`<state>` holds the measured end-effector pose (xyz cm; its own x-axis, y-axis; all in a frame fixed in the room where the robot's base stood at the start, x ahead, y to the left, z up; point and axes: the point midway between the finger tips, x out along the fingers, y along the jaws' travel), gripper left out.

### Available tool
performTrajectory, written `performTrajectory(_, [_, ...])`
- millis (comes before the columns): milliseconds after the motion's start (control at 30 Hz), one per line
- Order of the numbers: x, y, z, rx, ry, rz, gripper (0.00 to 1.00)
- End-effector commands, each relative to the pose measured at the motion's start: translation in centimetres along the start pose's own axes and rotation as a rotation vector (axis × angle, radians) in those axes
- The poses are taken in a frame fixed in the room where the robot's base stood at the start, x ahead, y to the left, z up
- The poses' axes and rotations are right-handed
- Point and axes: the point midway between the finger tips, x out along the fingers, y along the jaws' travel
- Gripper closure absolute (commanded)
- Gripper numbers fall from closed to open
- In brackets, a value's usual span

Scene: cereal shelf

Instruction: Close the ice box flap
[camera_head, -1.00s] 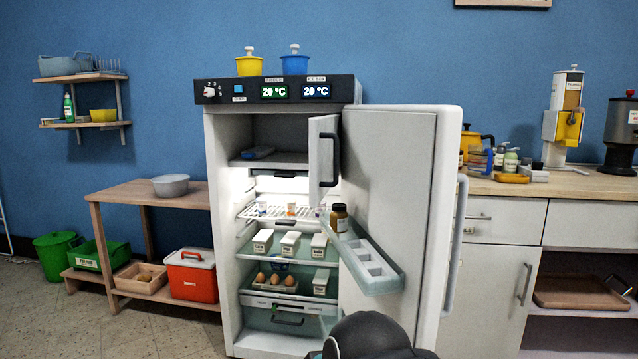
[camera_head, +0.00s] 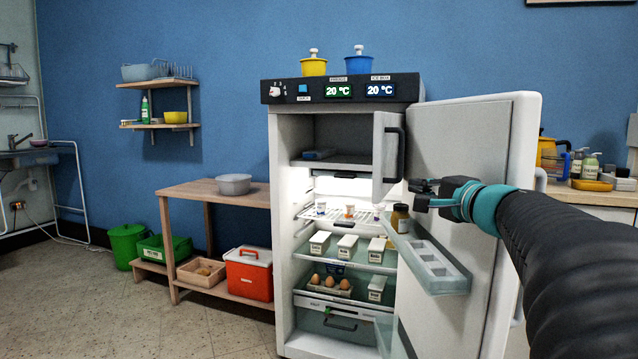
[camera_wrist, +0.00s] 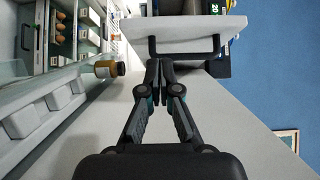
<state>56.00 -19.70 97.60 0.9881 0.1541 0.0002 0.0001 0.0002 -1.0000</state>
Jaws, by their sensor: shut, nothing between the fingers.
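The ice box flap (camera_head: 387,154) is a small white door with a dark handle (camera_head: 401,154), standing open at the top of the fridge. The open ice box compartment (camera_head: 335,161) shows to its left. My gripper (camera_head: 416,194) is shut and empty, just below and to the right of the flap, in front of the open fridge door (camera_head: 460,143). In the wrist view the flap (camera_wrist: 185,27) and its handle (camera_wrist: 185,56) lie ahead of my closed fingertips (camera_wrist: 159,68). The fingers look close to the handle; I cannot tell if they touch it.
The fridge door's shelf (camera_head: 432,270) holds a brown jar (camera_head: 400,218) close below my gripper. Cartons and eggs (camera_head: 330,282) stand inside the fridge. A wooden table (camera_head: 215,196) is at left. The floor before it is clear.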

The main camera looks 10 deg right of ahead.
Motion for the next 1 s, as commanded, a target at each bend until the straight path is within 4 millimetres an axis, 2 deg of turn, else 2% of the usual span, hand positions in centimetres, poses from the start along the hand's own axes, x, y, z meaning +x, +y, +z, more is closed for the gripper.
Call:
performTrajectory(167, [2.1, -0.1, 0.1, 0.002, -0.003, 0.0, 1.0])
performTrajectory(400, [6.2, -0.1, 0.1, 0.001, -0.004, 0.001, 1.0])
performTrajectory(600, [8.7, -0.1, 0.1, 0.001, -0.003, 0.001, 1.0])
performTrajectory(800, [9.7, -0.1, 0.1, 0.0, -0.002, 0.0, 1.0])
performTrajectory(1000, [9.8, 0.0, 0.1, 0.0, -0.001, 0.0, 1.0])
